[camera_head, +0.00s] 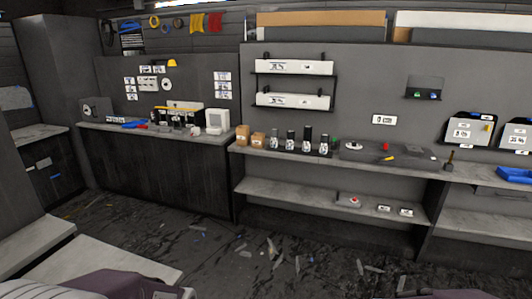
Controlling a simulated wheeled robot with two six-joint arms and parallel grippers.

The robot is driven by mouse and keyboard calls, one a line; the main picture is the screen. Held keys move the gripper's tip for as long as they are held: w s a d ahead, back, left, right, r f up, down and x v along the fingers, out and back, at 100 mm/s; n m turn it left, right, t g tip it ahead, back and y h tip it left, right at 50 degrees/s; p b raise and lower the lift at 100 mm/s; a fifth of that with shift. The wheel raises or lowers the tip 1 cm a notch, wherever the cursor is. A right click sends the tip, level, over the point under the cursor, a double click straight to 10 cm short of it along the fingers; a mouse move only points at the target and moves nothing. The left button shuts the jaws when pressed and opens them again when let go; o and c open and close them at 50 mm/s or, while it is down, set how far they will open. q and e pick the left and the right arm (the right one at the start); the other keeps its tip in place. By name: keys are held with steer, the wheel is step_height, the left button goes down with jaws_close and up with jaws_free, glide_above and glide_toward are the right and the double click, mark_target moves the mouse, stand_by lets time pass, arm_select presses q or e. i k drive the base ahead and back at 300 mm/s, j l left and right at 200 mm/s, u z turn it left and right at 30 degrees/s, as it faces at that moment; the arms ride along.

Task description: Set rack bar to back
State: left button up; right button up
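Thin dark bars run under and beside the boxes. I cannot tell which part is the rack bar or how it is set. Neither of my grippers shows in the head view.
A grey counter (345,158) with several dark bottles (307,139) and two small brown boxes (242,134) runs below the rack. A lower shelf (290,196) sits beneath it. The dark floor (215,262) is littered with scraps. A pale bench (110,262) stands at the lower left.

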mark_target(175, 108)
steer(key=i+l, duration=0.1)
steer(key=i, duration=0.8)
steer(key=i+l, duration=0.1)
steer(key=i, duration=0.8)
steer(key=i+j+u, duration=0.25)
steer(key=i+j, duration=0.25)
steer(key=i, duration=0.25)
steer(key=i+j+u, duration=0.15)
steer(key=i, duration=0.25)
steer(key=i+j+u, duration=0.15)
steer(key=i, duration=0.25)
